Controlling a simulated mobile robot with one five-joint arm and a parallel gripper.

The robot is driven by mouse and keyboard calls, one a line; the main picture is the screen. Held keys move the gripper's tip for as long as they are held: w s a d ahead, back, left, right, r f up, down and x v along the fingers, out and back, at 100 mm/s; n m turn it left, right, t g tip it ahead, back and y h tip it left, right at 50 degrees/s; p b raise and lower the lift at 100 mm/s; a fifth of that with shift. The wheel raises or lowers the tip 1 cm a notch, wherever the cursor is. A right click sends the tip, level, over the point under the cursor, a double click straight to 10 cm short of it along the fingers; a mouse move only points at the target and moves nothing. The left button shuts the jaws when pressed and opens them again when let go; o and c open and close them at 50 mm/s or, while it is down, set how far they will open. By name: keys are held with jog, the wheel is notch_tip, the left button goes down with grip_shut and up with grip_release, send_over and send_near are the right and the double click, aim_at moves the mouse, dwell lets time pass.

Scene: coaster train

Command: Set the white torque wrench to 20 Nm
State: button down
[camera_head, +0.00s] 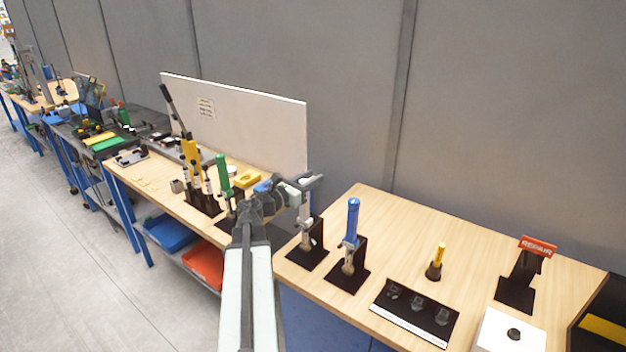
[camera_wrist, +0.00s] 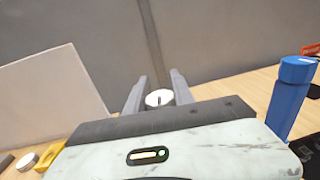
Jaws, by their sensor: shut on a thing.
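The white torque wrench (camera_head: 305,228) stands upright in a black stand on the near wooden table, its top at my gripper. My gripper (camera_head: 306,184) is at the upper end of the wrench, shut on it. In the wrist view the round white end of the wrench (camera_wrist: 159,98) with a dark slot-like mark sits between my two grey fingers (camera_wrist: 157,92). The lower part of the wrench is hidden there by my gripper body. I cannot read any torque scale.
A blue-handled wrench (camera_head: 352,222) stands close to the right, also in the wrist view (camera_wrist: 288,98). Beyond are a yellow-handled tool (camera_head: 438,258), a dark tray (camera_head: 420,315) and a red REPAIR sign (camera_head: 538,246). A white board (camera_head: 240,120) rises behind the left table.

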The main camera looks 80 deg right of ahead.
jog(key=shift+w+d+n+t+h, duration=0.15)
jog(key=shift+n+t+h, duration=0.55)
jog(key=shift+t, duration=0.4)
jog(key=c, duration=1.1)
grip_release()
